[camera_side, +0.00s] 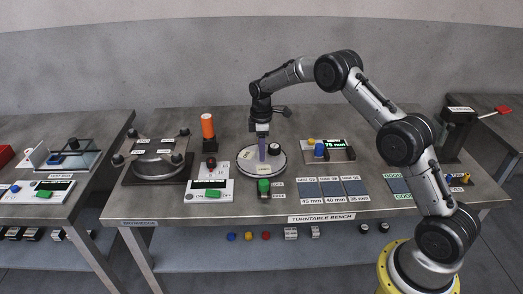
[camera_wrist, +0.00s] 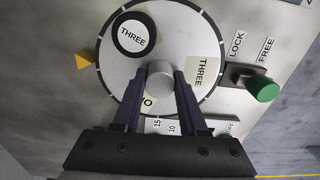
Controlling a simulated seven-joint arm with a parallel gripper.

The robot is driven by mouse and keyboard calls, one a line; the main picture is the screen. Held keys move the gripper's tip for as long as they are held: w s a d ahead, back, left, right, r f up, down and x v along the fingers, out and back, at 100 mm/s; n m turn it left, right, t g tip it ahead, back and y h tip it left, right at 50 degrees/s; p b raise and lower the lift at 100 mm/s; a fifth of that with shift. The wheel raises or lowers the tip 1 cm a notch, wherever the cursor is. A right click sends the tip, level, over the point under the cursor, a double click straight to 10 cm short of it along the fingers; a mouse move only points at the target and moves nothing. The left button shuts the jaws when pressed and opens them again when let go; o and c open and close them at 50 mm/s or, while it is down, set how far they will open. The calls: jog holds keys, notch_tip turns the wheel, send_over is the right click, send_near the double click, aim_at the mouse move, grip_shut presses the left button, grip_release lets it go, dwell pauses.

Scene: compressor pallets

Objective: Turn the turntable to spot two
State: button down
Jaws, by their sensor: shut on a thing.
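The turntable (camera_wrist: 120,65) is a round pale disc with dark tick marks on its rim; it also shows in the side view (camera_side: 277,169). My gripper (camera_side: 262,152) points down over it, its purple fingers shut on the grey centre knob (camera_wrist: 160,82). A black-rimmed round piece marked THREE (camera_wrist: 133,35) sits on the disc. A label THREE (camera_wrist: 202,71) lies on its right part. Another label, ending in "O" (camera_wrist: 147,102), is partly hidden by my fingers. A yellow pointer (camera_wrist: 84,60) stands at the disc's left edge.
A green-knobbed lever (camera_wrist: 262,88) is right of the disc, its knob on the side of the FREE label (camera_wrist: 265,49), away from LOCK (camera_wrist: 237,45). An orange cylinder (camera_side: 208,126) and a control box (camera_side: 208,189) stand left.

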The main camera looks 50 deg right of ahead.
jog(key=shift+r+n, duration=0.15)
jog(key=shift+n, duration=5.35)
jog(key=shift+c, duration=2.2)
grip_release()
notch_tip(320, 180, up, 14)
